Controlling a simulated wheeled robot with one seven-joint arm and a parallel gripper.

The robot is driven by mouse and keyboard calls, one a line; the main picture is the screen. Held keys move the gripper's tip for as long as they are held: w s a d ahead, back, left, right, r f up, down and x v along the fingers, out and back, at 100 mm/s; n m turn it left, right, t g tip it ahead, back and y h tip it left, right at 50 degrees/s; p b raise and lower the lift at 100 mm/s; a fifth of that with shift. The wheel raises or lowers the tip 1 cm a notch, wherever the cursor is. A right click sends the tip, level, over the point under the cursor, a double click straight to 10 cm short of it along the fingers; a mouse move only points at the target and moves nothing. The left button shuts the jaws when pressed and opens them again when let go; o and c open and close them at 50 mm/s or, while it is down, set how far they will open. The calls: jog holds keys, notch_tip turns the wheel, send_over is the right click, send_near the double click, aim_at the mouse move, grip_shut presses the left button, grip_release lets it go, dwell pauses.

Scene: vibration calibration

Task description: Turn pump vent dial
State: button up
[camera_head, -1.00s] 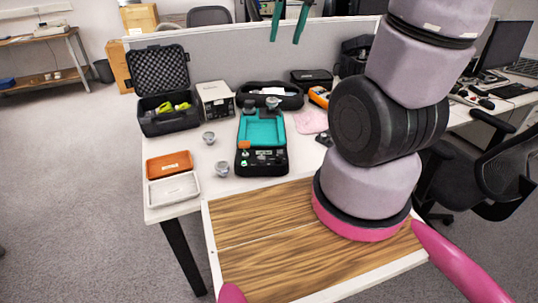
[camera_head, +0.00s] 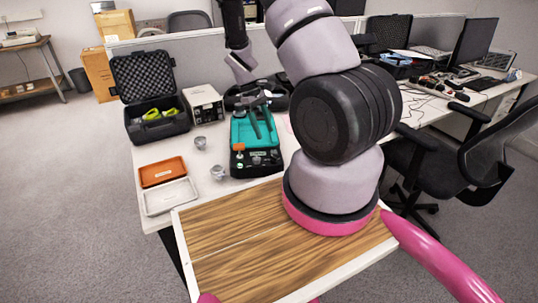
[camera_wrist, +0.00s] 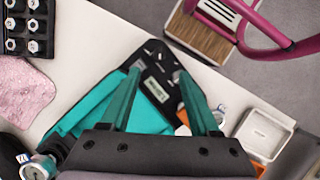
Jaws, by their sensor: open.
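The pump (camera_head: 236,135) is a black unit with a teal tray, standing on the white table; it also shows in the wrist view (camera_wrist: 153,55). Its black front panel (camera_head: 262,167) carries small knobs and a label. An orange part (camera_head: 239,149) sits at the panel's left side. I cannot tell for sure which knob is the vent dial. My gripper (camera_head: 264,136) is open and empty, fingers pointing down over the teal tray. In the wrist view my gripper (camera_wrist: 158,73) has its fingertips apart on either side of the panel; contact cannot be judged.
An orange tray (camera_head: 163,172) and a white tray (camera_head: 171,196) lie left of the pump. Two silver gauges (camera_head: 218,172) (camera_head: 200,142) stand between. An open black case (camera_head: 157,122) and a white box (camera_head: 203,104) are behind. The wooden board (camera_head: 230,240) in front is clear.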

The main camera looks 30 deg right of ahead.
aim_at(273, 156)
jog(key=x, duration=1)
jog(key=shift+f, duration=0.15)
jog(key=shift+c, duration=0.4)
grip_shut()
